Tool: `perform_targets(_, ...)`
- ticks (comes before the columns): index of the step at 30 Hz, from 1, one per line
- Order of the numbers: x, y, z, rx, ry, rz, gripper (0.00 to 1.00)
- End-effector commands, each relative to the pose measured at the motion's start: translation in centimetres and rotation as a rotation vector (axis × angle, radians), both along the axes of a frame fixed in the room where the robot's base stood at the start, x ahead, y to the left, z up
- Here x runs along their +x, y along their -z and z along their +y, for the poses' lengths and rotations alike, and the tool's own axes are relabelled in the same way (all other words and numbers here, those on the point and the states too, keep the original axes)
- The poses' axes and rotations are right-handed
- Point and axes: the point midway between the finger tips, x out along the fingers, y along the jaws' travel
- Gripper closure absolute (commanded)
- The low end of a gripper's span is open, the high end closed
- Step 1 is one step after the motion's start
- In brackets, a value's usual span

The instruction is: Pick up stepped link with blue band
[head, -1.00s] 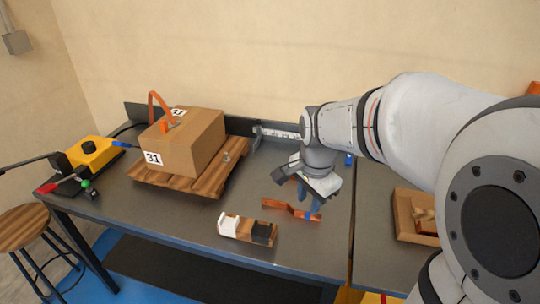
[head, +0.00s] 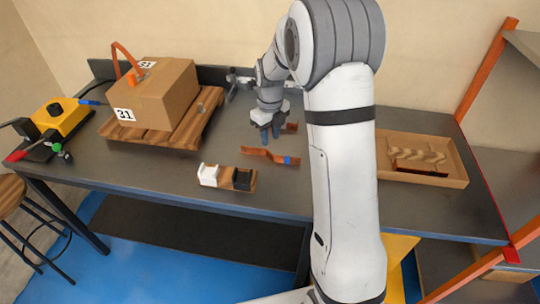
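The stepped link with blue band (head: 262,154) is a copper-coloured bent strip lying on the grey bench, with its blue band near the right end. My gripper (head: 271,134) is above the bench, behind the link and apart from it. Another copper-coloured piece (head: 291,127) shows just right of the fingers, partly hidden by the gripper.
A black-and-white block on a wooden base (head: 228,178) stands front left of the link. A cardboard box (head: 165,95) sits on a wooden pallet (head: 188,133) at left. A yellow device (head: 62,118) is further left. My arm covers the bench to the right, before a shallow tray (head: 450,180).

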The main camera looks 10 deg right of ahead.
Motion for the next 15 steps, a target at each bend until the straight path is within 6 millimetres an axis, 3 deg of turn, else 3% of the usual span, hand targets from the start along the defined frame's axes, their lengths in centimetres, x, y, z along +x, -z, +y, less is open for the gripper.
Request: perform_targets(15, -0.5, 6.2, -0.2, 0.000, -0.004, 0.001, 0.70)
